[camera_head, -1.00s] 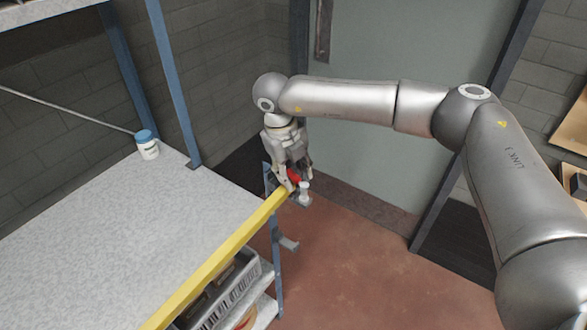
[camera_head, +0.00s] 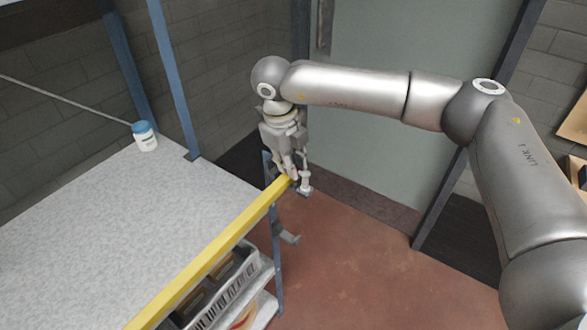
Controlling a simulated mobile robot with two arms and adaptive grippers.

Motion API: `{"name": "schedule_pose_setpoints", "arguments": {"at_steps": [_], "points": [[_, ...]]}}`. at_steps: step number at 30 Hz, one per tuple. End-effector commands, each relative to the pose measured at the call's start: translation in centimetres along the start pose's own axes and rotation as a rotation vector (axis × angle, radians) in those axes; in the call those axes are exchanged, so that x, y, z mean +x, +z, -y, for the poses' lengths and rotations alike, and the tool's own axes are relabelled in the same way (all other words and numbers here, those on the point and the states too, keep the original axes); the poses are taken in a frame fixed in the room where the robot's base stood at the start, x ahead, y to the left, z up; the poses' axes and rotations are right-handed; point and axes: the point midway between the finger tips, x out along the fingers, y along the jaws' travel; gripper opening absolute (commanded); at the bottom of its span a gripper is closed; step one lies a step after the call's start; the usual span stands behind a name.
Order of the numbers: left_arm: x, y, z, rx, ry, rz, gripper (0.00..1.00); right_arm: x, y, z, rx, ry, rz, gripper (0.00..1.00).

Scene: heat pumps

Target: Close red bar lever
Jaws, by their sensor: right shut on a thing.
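My right gripper (camera_head: 297,177) points down at the far end of the yellow bar (camera_head: 215,250), by the table's far right corner. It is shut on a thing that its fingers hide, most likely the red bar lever. No red of the lever shows now; a small red piece showed between the fingers earlier. A small grey metal part (camera_head: 306,187) shows just right of the fingers; I cannot tell whether it is a fingertip or part of the fitting. My left gripper is not in view.
Crates (camera_head: 225,290) sit on a shelf below. Blue posts (camera_head: 172,80) stand behind. The reddish floor (camera_head: 370,260) to the right is clear.

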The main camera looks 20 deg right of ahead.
Motion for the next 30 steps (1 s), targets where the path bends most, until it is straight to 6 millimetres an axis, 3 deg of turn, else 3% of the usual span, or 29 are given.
{"name": "schedule_pose_setpoints", "arguments": {"at_steps": [3, 15, 16, 20, 30], "points": [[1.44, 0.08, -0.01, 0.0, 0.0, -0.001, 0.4, 0.26, 0.01, -0.37, -0.078, -0.001, 0.019, 0.0], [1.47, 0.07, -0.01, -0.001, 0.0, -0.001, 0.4, -0.18, -0.03, -0.48, -0.122, 0.0, 0.025, 0.0], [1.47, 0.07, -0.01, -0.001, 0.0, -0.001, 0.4, -0.17, -0.03, -0.48, -0.121, 0.0, 0.025, 0.2], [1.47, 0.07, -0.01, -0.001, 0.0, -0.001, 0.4, -0.16, -0.03, -0.48, -0.12, 0.0, 0.025, 0.36], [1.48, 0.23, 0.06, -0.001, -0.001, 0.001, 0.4, -0.28, -0.04, -0.45, -0.117, 0.0, 0.025, 0.38]]}}
